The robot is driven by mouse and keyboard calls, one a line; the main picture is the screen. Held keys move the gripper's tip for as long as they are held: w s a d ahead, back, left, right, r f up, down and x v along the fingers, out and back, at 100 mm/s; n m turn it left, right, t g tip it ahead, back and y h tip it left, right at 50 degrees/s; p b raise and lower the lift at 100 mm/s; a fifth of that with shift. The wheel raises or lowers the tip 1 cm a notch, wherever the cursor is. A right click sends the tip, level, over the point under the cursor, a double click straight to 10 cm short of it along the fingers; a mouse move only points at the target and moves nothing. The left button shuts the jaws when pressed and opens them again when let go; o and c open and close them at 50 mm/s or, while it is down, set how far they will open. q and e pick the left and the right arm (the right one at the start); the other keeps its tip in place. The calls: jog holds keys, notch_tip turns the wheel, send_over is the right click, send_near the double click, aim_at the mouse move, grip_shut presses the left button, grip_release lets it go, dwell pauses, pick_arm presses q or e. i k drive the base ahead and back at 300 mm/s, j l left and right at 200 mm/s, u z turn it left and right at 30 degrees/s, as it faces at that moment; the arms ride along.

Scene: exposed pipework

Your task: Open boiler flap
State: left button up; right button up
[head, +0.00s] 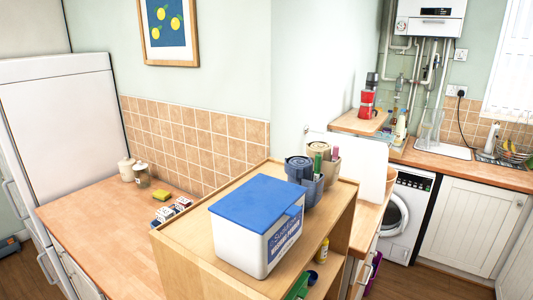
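The white boiler (432,22) hangs on the far wall at the upper right of the head view, and its top is cut off by the picture edge. A small dark strip shows on its front. Pipes run down the wall below it. The boiler is small in view, and I cannot make out the flap's outline or tell whether it is open or shut. Neither of my grippers is in view.
A wooden shelf unit (185,262) stands close in front, with a blue-lidded washing powder box (241,245) on top. A counter (92,232) is at left. Beyond are a washing machine (405,218) and a white cabinet (470,228). Some floor (428,284) shows at lower right.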

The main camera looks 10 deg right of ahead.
aim_at(445, 28)
jog(key=i+l+u, duration=0.1)
jog(key=l+u, duration=0.7)
jog(key=l, duration=0.15)
jog(key=l+u, duration=0.3)
jog(key=l, duration=0.65)
jog(key=l+u, duration=0.35)
jog(key=l, duration=2.05)
jog(key=l+u, duration=0.1)
jog(key=l, duration=1.3)
jog(key=k+l, duration=0.1)
jog(key=l, duration=1.25)
jog(key=l+z, duration=0.25)
jog(key=l, duration=0.8)
jog(key=i, duration=0.05)
